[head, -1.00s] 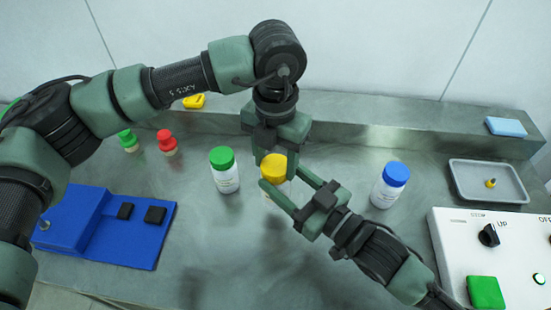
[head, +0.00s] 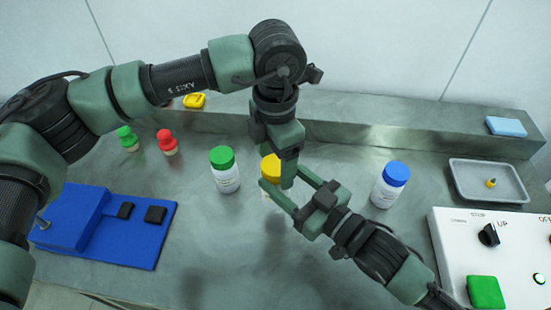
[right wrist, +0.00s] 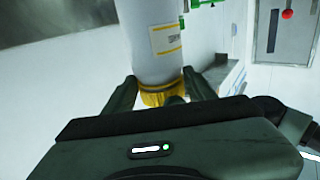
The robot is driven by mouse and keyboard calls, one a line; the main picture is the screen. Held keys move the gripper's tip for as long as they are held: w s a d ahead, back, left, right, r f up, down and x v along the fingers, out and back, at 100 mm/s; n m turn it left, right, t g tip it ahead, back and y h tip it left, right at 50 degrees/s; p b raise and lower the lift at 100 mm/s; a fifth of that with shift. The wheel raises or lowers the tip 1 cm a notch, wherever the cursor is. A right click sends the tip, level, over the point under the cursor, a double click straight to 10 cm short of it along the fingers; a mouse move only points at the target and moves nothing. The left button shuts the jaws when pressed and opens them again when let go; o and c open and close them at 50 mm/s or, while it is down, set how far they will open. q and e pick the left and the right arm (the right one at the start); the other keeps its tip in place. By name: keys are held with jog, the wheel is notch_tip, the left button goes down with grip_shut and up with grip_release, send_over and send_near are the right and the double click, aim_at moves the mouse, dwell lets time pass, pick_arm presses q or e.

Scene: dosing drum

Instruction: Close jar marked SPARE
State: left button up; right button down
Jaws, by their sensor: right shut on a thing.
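A white jar with a yellow cap (head: 270,167) stands mid-table, mostly hidden by my grippers. The right wrist view shows its white body (right wrist: 158,40), a label with yellow bands and the yellow cap (right wrist: 160,94). The label text is too small to read. My right gripper (head: 287,186) has its fingers on either side of this jar and is shut on it. My left gripper (head: 281,172) points down at the yellow cap and partly covers it. Whether its fingers are open or shut is hidden. I cannot read which jar is marked SPARE.
A green-capped jar (head: 225,170) stands to the left, a blue-capped jar (head: 391,184) to the right. A blue fixture (head: 100,228) lies front left, a white control box (head: 500,255) front right. A grey tray (head: 460,192) holds a small yellow item.

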pick_arm(q)
jog(key=shift+r, duration=2.3)
jog(key=shift+c, duration=0.4)
jog(key=shift+r+n, duration=0.6)
jog(key=shift+n, duration=0.5)
notch_tip(320, 180, up, 2)
jog(key=n, duration=0.4)
jog(key=shift+r, duration=0.15)
